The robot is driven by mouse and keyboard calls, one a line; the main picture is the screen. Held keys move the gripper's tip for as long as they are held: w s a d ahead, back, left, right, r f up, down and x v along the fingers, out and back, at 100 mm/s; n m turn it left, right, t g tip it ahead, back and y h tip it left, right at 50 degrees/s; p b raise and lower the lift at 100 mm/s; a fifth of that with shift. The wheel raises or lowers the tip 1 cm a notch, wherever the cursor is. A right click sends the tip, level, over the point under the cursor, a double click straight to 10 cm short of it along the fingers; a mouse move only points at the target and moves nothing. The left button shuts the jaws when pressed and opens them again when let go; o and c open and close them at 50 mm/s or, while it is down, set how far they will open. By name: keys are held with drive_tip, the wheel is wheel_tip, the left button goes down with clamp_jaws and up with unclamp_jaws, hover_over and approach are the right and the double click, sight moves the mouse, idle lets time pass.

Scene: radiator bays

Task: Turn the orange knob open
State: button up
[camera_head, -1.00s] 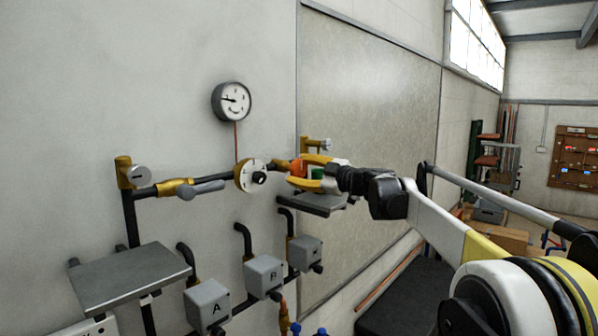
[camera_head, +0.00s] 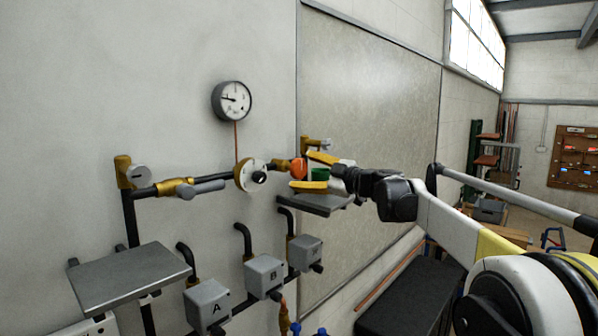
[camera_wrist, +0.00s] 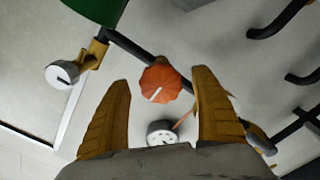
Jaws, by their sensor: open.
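The orange knob (camera_head: 298,169) sits on the pipe to the right of the round brass dial. It also shows in the wrist view (camera_wrist: 160,85), faceted, with a white line across its face. My gripper (camera_head: 312,172) is open, its yellow fingers just right of the knob in the head view. In the wrist view my gripper (camera_wrist: 162,92) has one finger on each side of the knob, with a gap to both. Nothing is held between the fingers.
A gauge (camera_head: 231,101) hangs on the wall above the pipe. A brass dial (camera_head: 250,175) and a grey-handled valve (camera_head: 193,188) lie left of the knob. A small grey shelf (camera_head: 310,203) is below my gripper. Grey boxes (camera_head: 263,276) line the lower wall.

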drive_tip(key=v, duration=1)
drive_tip(key=s+d+f+m+g+h+b, duration=0.1)
drive_tip(key=s+f+m+g+h+b, duration=0.2)
drive_tip(key=s+f+b, duration=0.85)
drive_tip(key=s+d+f+m+h+b, duration=0.1)
drive_tip(key=s+f+m+h+b, duration=0.3)
drive_tip(key=s+f, duration=0.85)
drive_tip(key=s+d+f+m+h+b, duration=0.2)
drive_tip(key=s+d+f+m+b, duration=0.2)
drive_tip(key=f, duration=0.9)
drive_tip(key=s+d+f+m+h+b, duration=0.2)
drive_tip(key=s+d+f+m+b, duration=0.2)
drive_tip(key=s+f+b, duration=0.4)
drive_tip(key=s+d+f+m+h+b, duration=0.3)
drive_tip(key=s+d+f+m+b, duration=0.1)
drive_tip(key=f, duration=1.4)
drive_tip(key=s+d+b, duration=0.1)
drive_tip(key=s+b, duration=0.1)
drive_tip(key=s, duration=0.1)
drive_tip(key=shift+s+d+f+m+g, duration=0.2)
drive_tip(key=shift+s+f+m+g, duration=0.1)
drive_tip(key=shift+s+g, duration=0.1)
drive_tip(key=shift+w, duration=0.1)
